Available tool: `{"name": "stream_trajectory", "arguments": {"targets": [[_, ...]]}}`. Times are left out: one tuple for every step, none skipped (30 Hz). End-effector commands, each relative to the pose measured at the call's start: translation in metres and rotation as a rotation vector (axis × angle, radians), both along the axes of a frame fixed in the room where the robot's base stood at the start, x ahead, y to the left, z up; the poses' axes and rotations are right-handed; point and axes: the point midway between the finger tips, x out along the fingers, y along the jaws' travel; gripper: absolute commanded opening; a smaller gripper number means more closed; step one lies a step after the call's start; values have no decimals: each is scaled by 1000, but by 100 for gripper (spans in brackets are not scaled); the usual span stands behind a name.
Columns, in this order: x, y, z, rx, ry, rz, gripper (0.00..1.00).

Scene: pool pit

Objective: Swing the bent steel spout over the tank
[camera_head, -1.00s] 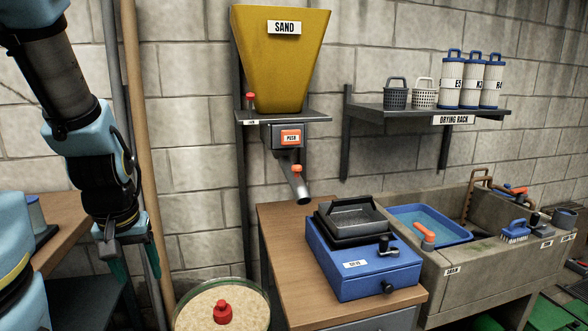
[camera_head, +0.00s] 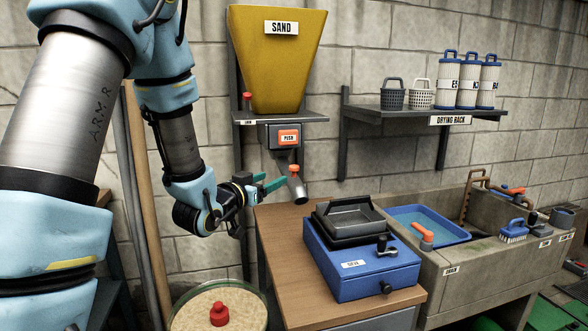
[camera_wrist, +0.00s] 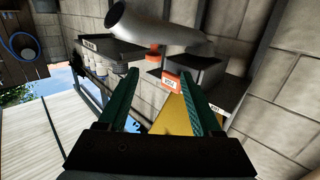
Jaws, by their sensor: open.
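The bent steel spout (camera_head: 298,188) hangs under the yellow sand hopper (camera_head: 290,65), with an orange knob (camera_head: 294,169) on it. Its mouth points down over the wooden bench's back edge. A round tub of sand with a red knob (camera_head: 218,314), likely the tank, stands at the lower left, away from the spout mouth. My gripper (camera_head: 275,183) is open, its green fingers just left of the spout. In the wrist view, the spout (camera_wrist: 160,30) crosses beyond the open fingertips (camera_wrist: 160,76), not between them. Whether they touch it I cannot tell.
The wooden bench (camera_head: 280,240) holds a blue sieve box (camera_head: 360,265) with a crank. A stone sink (camera_head: 470,260) stands at the right. A drying rack shelf (camera_head: 420,113) holds baskets and filter cartridges.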

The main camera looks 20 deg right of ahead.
Motion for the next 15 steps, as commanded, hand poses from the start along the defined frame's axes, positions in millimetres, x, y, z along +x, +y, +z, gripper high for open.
{"name": "stream_trajectory", "arguments": {"targets": [[-3,-5,2,-16,-10,-16,66],[-4,-6,3,-25,-15,-22,66],[-4,-9,5,-32,-19,-27,66],[-4,-10,6,-35,-21,-29,66],[-3,-12,6,-37,-23,-31,66],[-1,-16,7,-37,-23,-32,66],[0,-18,7,-37,-22,-32,66],[3,-22,7,-37,-23,-31,66],[7,-27,8,-37,-23,-31,66],[9,-31,8,-37,-22,-30,66],[13,-36,8,-37,-23,-30,66],[17,-42,8,-36,-22,-31,66],[20,-47,8,-35,-21,-31,66],[24,-52,8,-36,-22,-30,66],[28,-58,8,-36,-21,-29,66]]}}
